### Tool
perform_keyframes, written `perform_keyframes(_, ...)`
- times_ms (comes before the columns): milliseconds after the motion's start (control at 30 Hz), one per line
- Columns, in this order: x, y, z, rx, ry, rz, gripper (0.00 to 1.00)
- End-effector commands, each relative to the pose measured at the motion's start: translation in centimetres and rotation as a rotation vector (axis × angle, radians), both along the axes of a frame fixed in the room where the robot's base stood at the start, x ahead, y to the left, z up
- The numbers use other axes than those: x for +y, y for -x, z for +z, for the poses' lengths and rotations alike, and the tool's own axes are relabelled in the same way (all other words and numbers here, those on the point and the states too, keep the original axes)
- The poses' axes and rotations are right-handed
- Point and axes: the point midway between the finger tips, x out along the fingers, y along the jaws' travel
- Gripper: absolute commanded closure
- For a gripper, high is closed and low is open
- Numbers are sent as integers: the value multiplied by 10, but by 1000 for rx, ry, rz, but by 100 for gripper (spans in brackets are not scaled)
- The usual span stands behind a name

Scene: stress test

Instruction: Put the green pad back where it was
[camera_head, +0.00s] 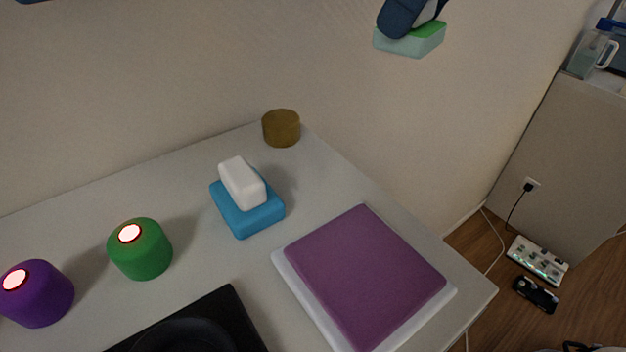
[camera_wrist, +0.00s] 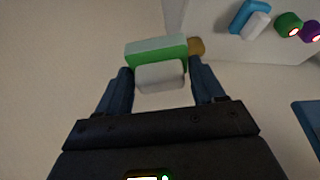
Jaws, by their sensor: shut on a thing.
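The green pad (camera_head: 408,42) is a flat block, pale green at the side and brighter green on top. It is in the air at the upper right of the head view, beyond the table. My gripper (camera_head: 408,22) is above it. In the wrist view, my gripper (camera_wrist: 160,78) is shut around a pale grey block (camera_wrist: 160,76) that sits against the green pad (camera_wrist: 157,52). The two seem joined, but I cannot see the contact fully.
On the table (camera_head: 190,310) are a blue pad (camera_head: 245,217) with a white block on it, a purple pad (camera_head: 365,275) on a white slab, a brown cylinder (camera_head: 281,128), a green cylinder (camera_head: 140,250), a purple cylinder (camera_head: 38,295) and a black tray (camera_head: 225,305).

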Motion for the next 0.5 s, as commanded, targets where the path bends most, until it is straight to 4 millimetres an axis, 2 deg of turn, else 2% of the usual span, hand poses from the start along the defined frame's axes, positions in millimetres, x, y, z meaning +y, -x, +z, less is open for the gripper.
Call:
perform_keyframes(33, -8, 15, -2, -4, 4, 26, 65)
perform_keyframes(100, -14, 31, -3, -2, 2, 55, 65)
perform_keyframes(267, -20, 50, -5, 3, -3, 84, 65)
perform_keyframes(367, -12, 53, -10, 4, -4, 90, 65)
perform_keyframes(500, 15, 55, -25, 5, -4, 93, 65)
